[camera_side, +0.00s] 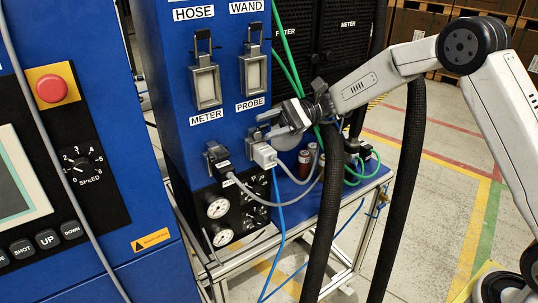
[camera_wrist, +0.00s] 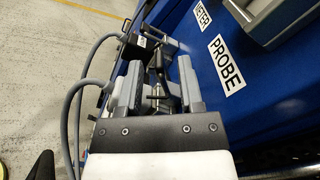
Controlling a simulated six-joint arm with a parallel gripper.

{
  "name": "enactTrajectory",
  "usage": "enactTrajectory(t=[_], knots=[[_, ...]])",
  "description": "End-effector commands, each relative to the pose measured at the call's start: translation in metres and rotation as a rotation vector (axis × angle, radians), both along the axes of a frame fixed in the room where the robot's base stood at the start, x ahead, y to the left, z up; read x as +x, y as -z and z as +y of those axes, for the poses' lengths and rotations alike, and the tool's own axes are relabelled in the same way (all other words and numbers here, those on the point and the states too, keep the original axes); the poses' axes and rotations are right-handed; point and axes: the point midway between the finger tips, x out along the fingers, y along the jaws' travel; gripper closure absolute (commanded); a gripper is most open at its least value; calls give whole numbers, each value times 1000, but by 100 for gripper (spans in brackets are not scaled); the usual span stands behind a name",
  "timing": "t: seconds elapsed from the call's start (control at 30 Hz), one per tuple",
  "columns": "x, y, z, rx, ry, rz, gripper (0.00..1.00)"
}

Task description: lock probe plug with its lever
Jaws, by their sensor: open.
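The probe plug (camera_side: 264,155) is a pale grey block with a grey cable, seated at the panel below the PROBE label (camera_side: 250,104). My gripper (camera_side: 268,124) is just above it, close to the blue panel, with its fingers pointing at the panel. In the wrist view my gripper (camera_wrist: 160,76) is open, its two grey fingers apart. Dark and grey metal parts of the probe socket and lever (camera_wrist: 157,86) show between the fingers. I cannot tell whether the fingers touch the lever. The fingers hide most of the plug in the wrist view.
The METER plug (camera_side: 222,166) with its black body and cable sits left of the probe plug. HOSE and WAND sockets (camera_side: 205,84) are above. Gauges (camera_side: 219,208) are below. Thick black hoses (camera_side: 325,215) and green cables hang close to my arm. Open floor lies right.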

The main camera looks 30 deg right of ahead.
Motion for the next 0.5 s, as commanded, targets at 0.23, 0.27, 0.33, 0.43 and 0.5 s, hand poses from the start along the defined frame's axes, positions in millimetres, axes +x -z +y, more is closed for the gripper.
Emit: enactTrajectory(t=[0.23, 0.27, 0.33, 0.43, 0.5], knots=[[0, 0, 27, 0, 0, 0, 53], [0, 0, 29, 0, 0, 0, 53], [-1, 0, 33, 0, 0, 0, 53], [0, 0, 35, 0, 0, 0, 53], [0, 0, 36, 0, 1, -1, 53]])
